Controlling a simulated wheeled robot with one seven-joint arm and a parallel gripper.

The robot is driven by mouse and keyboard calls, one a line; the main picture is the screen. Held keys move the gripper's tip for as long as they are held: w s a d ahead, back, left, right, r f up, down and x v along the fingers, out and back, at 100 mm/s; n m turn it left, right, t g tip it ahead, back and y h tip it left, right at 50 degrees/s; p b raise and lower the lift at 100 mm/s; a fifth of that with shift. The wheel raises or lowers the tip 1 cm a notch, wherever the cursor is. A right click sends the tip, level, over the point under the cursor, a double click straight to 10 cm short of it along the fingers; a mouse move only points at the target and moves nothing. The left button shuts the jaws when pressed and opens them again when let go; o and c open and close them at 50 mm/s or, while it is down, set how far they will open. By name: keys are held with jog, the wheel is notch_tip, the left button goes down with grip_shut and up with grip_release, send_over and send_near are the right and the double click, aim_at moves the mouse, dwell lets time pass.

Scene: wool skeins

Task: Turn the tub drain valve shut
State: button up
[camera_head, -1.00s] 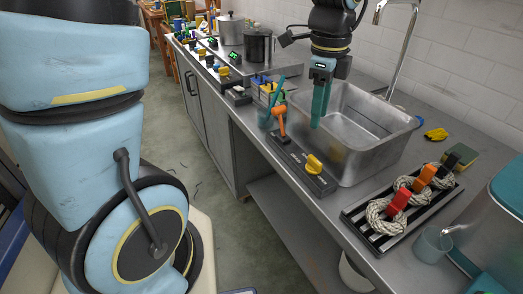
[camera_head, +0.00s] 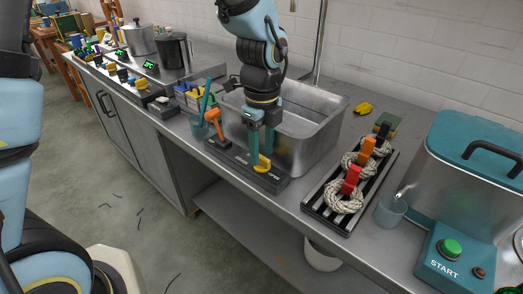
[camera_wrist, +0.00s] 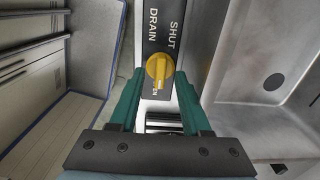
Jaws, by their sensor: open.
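The drain valve is a yellow knob (camera_head: 262,163) on a dark panel (camera_head: 236,162) along the tub's front edge. In the wrist view the knob (camera_wrist: 159,68) has its ridge along the panel, with a pale mark toward a partly hidden label ending in "EN". The words DRAIN and SHUT are printed on the panel's other side of the knob. My gripper (camera_head: 261,146) points down over the knob, its teal fingers apart. In the wrist view the knob appears between the fingertips (camera_wrist: 159,80); I cannot tell whether they touch it. The metal tub (camera_head: 318,140) stands just behind.
An orange-handled lever (camera_head: 213,117) stands at the panel's left end, near a blue cup (camera_head: 199,127). A black rack (camera_head: 326,218) with wool skeins and coloured clips is to the right. A clear cup (camera_head: 390,211) and teal machine (camera_head: 462,190) stand farther right.

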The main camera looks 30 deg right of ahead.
jog(key=shift+f, duration=0.5)
grip_shut()
dwell(0.3)
